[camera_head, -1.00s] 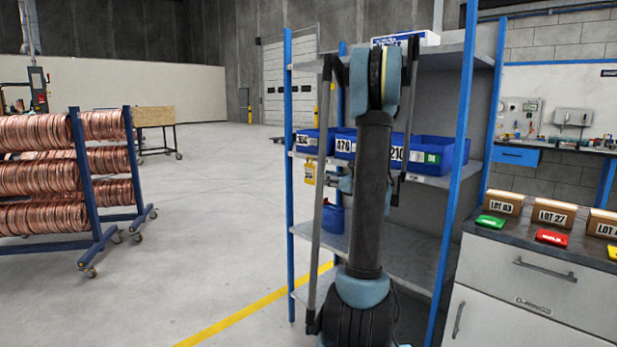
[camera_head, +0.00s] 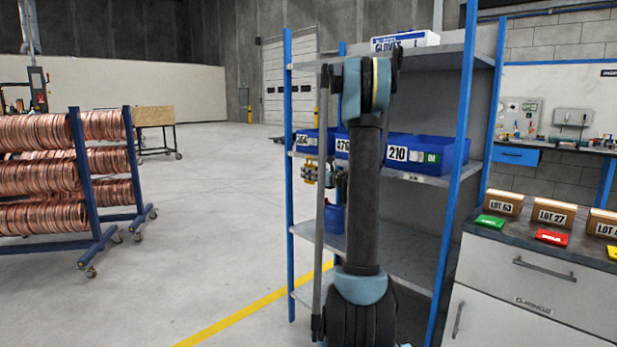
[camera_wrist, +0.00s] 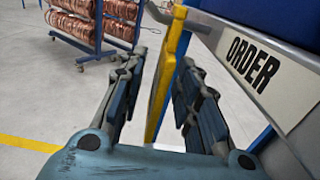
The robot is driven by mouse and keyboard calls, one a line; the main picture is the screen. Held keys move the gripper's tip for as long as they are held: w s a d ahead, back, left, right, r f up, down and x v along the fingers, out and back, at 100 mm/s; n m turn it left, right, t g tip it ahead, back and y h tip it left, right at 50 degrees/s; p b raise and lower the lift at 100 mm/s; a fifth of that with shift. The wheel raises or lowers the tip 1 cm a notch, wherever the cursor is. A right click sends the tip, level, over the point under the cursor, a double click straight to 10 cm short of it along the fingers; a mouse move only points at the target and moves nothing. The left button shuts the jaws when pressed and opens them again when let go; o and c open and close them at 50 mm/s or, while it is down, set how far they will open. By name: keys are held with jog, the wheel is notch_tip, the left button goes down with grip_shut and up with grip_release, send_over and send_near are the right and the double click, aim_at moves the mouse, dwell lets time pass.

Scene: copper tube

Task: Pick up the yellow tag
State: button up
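The yellow tag (camera_wrist: 168,70) hangs at the shelf's edge. In the wrist view it is seen nearly edge-on, between the two fingers of my gripper (camera_wrist: 163,62). The fingers are open, one on each side of the tag. A gap shows between the left finger and the tag; the right finger is close to it, and I cannot tell whether it touches. In the head view the tag (camera_head: 309,172) shows at the left end of the shelf, partly covered by my gripper (camera_head: 318,175).
The blue-posted shelf unit (camera_head: 467,120) holds blue bins (camera_head: 440,152). In the wrist view an "ORDER" label (camera_wrist: 252,65) sits on the shelf edge, close right of my gripper. A rack of copper coils (camera_head: 75,172) stands at left. The floor between is clear.

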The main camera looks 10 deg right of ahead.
jog(key=shift+w+a, duration=0.1)
jog(key=shift+c, duration=0.6)
grip_shut()
jog(key=shift+r, duration=0.15)
jog(key=shift+a+r, duration=0.1)
jog(key=shift+r, duration=0.1)
jog(key=s+a, duration=1)
jog(key=a, duration=0.4)
jog(key=shift+s+a, duration=0.2)
jog(key=shift+s, duration=0.1)
